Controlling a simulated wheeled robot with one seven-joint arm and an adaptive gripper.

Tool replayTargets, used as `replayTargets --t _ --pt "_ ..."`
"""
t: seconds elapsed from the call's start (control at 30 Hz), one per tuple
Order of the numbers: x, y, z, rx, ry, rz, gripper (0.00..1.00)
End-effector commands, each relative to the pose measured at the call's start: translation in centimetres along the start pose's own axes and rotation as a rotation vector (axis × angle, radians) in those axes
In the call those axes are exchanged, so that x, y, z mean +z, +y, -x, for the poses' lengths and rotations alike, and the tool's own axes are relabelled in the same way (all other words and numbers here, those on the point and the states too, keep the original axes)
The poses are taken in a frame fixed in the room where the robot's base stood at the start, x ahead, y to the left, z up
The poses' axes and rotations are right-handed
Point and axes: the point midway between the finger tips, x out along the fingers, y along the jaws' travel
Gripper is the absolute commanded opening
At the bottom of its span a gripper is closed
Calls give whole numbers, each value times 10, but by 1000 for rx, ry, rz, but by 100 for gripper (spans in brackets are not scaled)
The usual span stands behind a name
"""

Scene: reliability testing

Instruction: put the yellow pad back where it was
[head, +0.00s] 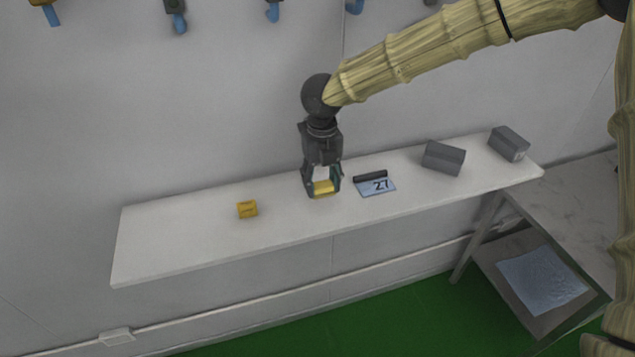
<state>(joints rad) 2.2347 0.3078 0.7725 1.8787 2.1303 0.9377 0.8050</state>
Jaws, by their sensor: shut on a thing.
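My gripper (322,190) is over the middle of the white shelf (180,240), pointing down. Its fingers are shut on a yellow pad (324,187), which shows between the fingertips at or just above the shelf top; I cannot tell if it touches. A second small yellow block (247,209) with a dark mark lies on the shelf to the left, apart from the gripper.
Right of my gripper is a pale blue card marked 27 (376,187) with a dark bar behind it. Two grey blocks (443,158) (509,144) stand farther right. A side table (580,205) adjoins at right. The shelf's left end is clear.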

Motion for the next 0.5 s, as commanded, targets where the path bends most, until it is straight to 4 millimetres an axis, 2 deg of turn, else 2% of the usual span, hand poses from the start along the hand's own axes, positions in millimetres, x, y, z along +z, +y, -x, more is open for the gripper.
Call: replayTargets --t 0.3,0.5 --pt "19 6 -1 0 0 -1 25" --pt "17 5 -27 -1 3 0 25"
